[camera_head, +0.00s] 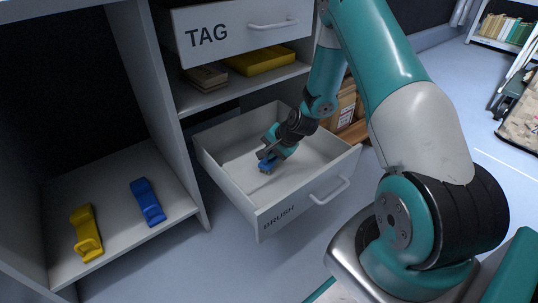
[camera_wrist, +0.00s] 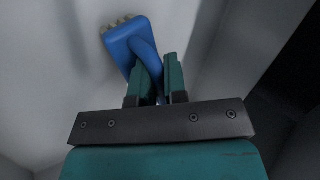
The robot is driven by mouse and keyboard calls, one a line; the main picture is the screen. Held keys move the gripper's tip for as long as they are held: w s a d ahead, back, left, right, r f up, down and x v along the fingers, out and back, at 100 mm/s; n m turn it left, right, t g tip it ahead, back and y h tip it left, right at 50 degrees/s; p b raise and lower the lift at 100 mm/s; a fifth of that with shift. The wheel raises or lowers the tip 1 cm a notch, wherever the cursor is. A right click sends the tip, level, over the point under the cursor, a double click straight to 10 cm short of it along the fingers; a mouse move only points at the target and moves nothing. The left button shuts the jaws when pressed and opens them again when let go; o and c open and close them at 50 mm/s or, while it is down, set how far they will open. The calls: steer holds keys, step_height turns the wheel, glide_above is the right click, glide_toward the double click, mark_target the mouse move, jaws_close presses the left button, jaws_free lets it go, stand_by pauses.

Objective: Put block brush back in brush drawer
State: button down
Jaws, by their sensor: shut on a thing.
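The brush drawer (camera_head: 315,198), a white drawer marked BRUSH, is pulled out and its inside shows from above. My gripper (camera_head: 268,156) reaches down into the drawer and is shut on a blue block brush (camera_head: 266,166). In the wrist view the fingers of my gripper (camera_wrist: 161,72) grasp the brush (camera_wrist: 132,42) by its narrow part, and its pale bristles show at the far end. The brush is within the drawer's walls. I cannot tell whether it touches the drawer floor. The rest of the visible drawer floor is bare.
A drawer marked TAG (camera_head: 240,36) sits above, partly out. A shelf between holds a yellow item (camera_head: 260,60) and a brown stack (camera_head: 205,77). At left, a blue handle-shaped item (camera_head: 148,202) and a yellow one (camera_head: 87,234) lie on a low shelf.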

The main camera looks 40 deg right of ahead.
steer(key=shift+r, duration=0.1)
steer(key=c, duration=1.2)
jaws_free()
steer(key=shift+o, duration=0.2)
steer(key=shift+f, duration=0.2)
steer(key=p+v, duration=0.6)
steer(key=v, duration=0.6)
steer(key=s+a+r+n+g+y, duration=0.2)
steer(key=a+r+n, duration=0.7)
steer(key=a+r, duration=0.6)
steer(key=s+a+r+n+g, duration=0.2)
steer(key=s+a+r+n, duration=0.3)
steer(key=s, duration=0.5)
steer(key=s+a+r+n+g, duration=0.2)
steer(key=s+a+r+n, duration=0.3)
steer(key=s, duration=0.5)
steer(key=shift+a+r+n+h, duration=0.35)
steer(key=shift+a+n, duration=0.35)
steer(key=shift+a, duration=0.4)
